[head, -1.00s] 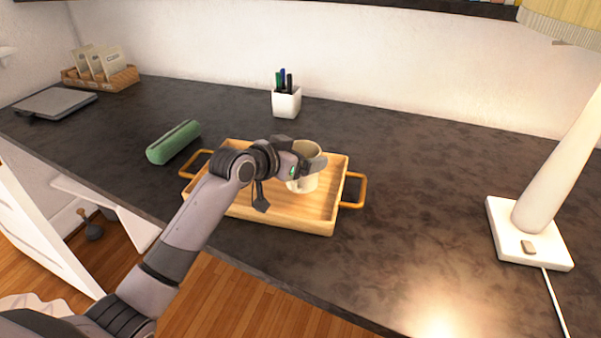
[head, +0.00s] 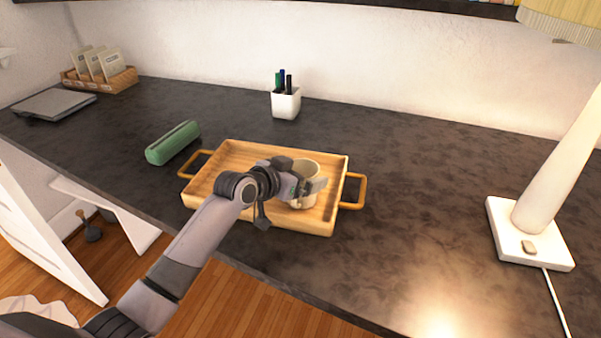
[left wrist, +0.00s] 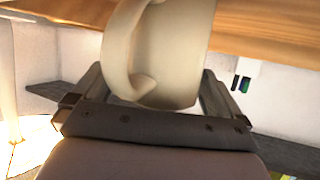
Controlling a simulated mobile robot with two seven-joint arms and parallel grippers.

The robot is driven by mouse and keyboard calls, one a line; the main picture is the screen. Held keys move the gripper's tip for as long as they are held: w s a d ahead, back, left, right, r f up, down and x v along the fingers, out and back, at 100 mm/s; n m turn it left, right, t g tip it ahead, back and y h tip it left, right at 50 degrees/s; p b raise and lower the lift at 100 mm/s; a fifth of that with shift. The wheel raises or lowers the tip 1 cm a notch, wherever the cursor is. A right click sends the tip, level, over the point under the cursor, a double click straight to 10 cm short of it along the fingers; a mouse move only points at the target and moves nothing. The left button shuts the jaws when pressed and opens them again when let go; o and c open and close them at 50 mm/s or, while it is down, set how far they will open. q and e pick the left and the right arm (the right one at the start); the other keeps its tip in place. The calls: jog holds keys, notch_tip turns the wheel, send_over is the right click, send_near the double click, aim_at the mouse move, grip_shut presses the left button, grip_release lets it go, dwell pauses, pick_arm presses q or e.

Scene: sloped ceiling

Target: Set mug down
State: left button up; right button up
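A cream mug (head: 308,170) is upright over the right part of a light wooden tray (head: 235,152) with orange handles. My left gripper (head: 305,185) is shut on the mug, with its fingers on either side of the body. In the left wrist view the mug (left wrist: 175,50) sits between the fingers (left wrist: 155,88), its handle toward the left finger. The mug's base is low over the tray floor; whether it touches cannot be told. The far finger is largely hidden in the head view. My right gripper is not in view.
A green case (head: 173,142) lies left of the tray. A white pen cup (head: 286,103) stands behind it. A white lamp base (head: 515,245) is at right. The dark countertop (head: 420,200) between tray and lamp is clear.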

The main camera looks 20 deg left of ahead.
pick_arm(q)
jog(key=shift+r, duration=0.1)
jog(key=shift+r, duration=0.1)
jog(key=v, duration=1.2)
jog(key=shift+p, duration=0.4)
jog(key=shift+s+a, duration=0.1)
